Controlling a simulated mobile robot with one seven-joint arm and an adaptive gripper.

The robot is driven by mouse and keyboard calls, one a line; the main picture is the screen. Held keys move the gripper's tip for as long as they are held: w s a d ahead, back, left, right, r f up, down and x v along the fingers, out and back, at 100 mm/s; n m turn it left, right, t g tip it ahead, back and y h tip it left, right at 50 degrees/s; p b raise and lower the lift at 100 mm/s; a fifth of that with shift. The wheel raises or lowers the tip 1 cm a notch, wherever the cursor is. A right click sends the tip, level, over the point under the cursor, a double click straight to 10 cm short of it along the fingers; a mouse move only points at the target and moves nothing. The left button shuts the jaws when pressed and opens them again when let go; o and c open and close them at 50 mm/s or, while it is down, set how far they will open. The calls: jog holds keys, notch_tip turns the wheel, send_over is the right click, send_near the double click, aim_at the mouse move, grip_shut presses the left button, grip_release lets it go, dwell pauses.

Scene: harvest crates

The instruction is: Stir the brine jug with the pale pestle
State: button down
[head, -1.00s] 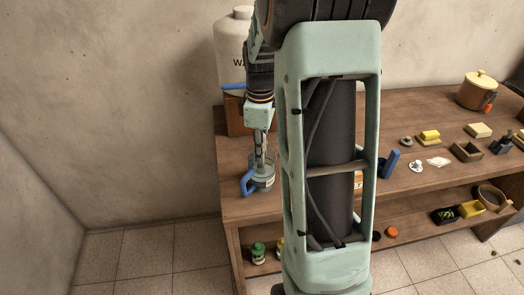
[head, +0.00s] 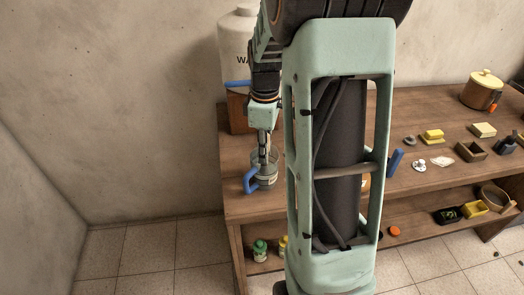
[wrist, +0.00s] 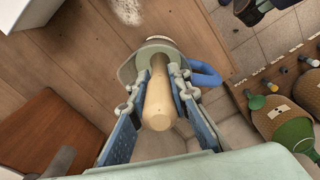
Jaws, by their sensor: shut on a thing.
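The clear jug (head: 267,180) with a blue handle (head: 250,181) stands on the table's left end. In the wrist view its rim (wrist: 157,42) and blue handle (wrist: 207,76) show beyond the fingers. My gripper (wrist: 154,88) is shut on the pale pestle (wrist: 159,98), a tan wooden rod between the two fingers. The pestle's far end reaches into the jug's mouth; its tip and the contents are hidden. In the head view my gripper (head: 264,141) points down over the jug, and the pestle cannot be made out there.
A big white container (head: 234,45) stands on a brown block behind the jug. Small items and a lidded pot (head: 482,90) are on the table's right side. Green-capped bottles (head: 260,250) stand on the lower shelf. My arm hides the table's middle.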

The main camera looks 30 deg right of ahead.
jog(key=shift+r, duration=0.1)
jog(key=shift+r+p, duration=4.6)
jog(key=shift+r, duration=1.4)
jog(key=shift+f, duration=0.1)
